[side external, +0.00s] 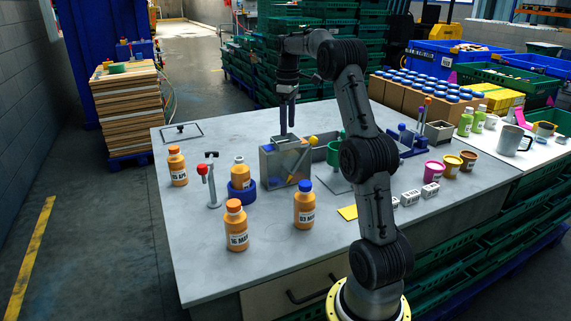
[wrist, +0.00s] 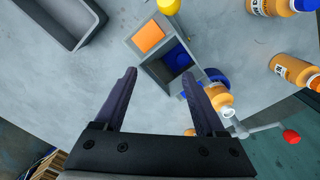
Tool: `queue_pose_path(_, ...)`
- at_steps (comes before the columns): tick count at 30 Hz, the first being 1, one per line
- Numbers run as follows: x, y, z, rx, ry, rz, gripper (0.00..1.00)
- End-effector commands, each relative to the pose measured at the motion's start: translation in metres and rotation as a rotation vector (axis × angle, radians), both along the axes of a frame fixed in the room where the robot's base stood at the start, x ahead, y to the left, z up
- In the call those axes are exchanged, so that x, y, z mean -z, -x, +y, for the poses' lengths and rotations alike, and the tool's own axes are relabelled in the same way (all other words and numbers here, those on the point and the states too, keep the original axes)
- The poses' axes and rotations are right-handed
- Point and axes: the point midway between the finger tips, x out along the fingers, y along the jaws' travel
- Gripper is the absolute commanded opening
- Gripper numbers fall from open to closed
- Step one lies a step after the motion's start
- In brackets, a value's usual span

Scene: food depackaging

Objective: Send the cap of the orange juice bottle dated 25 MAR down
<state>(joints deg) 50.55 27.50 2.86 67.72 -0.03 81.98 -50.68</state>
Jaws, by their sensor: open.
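A grey box (side external: 279,165) with a slanted yellow-tipped lever stands mid-table. In the wrist view, the box (wrist: 150,75) shows an orange square (wrist: 149,36) and an opening with dark blue inside (wrist: 179,57); whether this is a loose cap is unclear. My gripper (side external: 287,101) points down above the box, open, with nothing visible between its fingers (wrist: 159,76). An orange bottle (side external: 240,174) stands in a blue ring holder (side external: 241,191); its date is too small to read. Around it stand orange-capped bottles 05 APR (side external: 178,168) and 16 MAY (side external: 236,229), and blue-capped 03 MAR (side external: 304,207).
A metal post with a red knob (side external: 202,170) stands left of the ring holder. A green stand (side external: 335,155) and several cups and small white blocks (side external: 411,197) are to the right. A flat frame (side external: 182,132) lies at the back left. The front left tabletop is clear.

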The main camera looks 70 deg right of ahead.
Motion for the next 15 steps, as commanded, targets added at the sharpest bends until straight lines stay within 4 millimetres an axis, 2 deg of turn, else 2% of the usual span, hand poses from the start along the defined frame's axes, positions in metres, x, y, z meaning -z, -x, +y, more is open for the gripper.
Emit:
queue_pose_path(9,-0.063,-0.001,-0.001,0.0,0.006,-0.005,0.72)
queue_pose_path(15,-0.097,-0.001,-0.001,0.0,0.004,-0.003,0.72)
